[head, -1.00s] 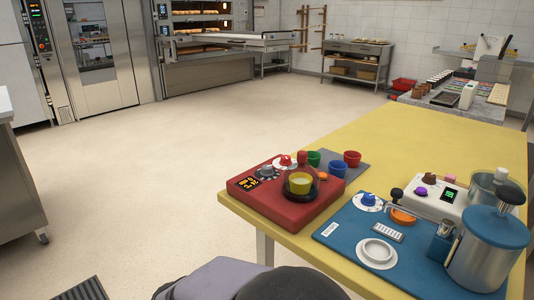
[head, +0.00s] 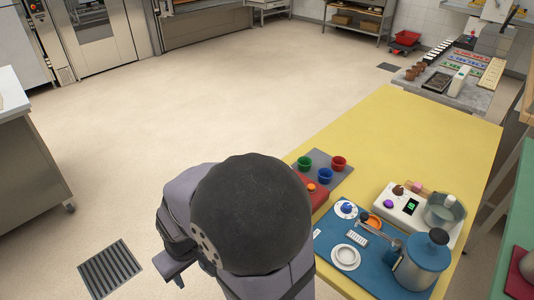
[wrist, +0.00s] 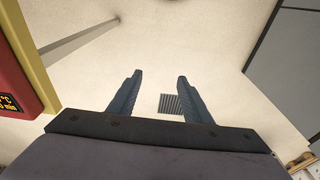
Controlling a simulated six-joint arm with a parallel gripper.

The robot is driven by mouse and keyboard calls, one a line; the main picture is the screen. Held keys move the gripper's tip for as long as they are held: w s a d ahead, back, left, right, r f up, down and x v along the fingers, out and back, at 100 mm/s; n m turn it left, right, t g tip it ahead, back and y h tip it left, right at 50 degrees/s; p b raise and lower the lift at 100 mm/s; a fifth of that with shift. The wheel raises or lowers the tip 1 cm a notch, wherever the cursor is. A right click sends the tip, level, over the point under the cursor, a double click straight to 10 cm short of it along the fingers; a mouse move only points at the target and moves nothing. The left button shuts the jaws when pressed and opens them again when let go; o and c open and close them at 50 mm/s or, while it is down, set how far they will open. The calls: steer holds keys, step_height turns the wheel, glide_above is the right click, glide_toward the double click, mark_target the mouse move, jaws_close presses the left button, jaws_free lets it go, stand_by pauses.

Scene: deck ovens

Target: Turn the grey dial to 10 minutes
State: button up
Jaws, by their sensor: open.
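The grey dial is hidden in both current views. The red unit (head: 318,193) that carries it is on the near left corner of the yellow table, mostly covered by my arm in the head view. In the wrist view the red unit (wrist: 16,85) shows only as an edge at the left, with part of a lit display (wrist: 7,103) reading "°C" and "min". My gripper (wrist: 160,76) is open and empty, with bare floor behind its fingers. It is off the table's side, apart from the red unit.
The yellow table (head: 400,130) has a clear middle. A grey mat (head: 322,168) holds three coloured cups. A floor grate (head: 110,266) lies at lower left.

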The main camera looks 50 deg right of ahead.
steer(key=w+d+r+m+p, duration=0.1)
steer(key=w+d+r+p, duration=0.55)
steer(key=r, duration=0.35)
steer(key=d+m, duration=0.1)
steer(key=d, duration=0.8)
steer(key=d+m+g, duration=0.1)
steer(key=d, duration=0.9)
steer(key=w+d+r+m+g, duration=0.1)
steer(key=d, duration=0.8)
steer(key=shift+d, duration=0.3)
steer(key=shift+f+p, duration=1.05)
steer(key=shift+f, duration=2.55)
steer(key=shift+c, duration=0.4)
steer(key=c, duration=1)
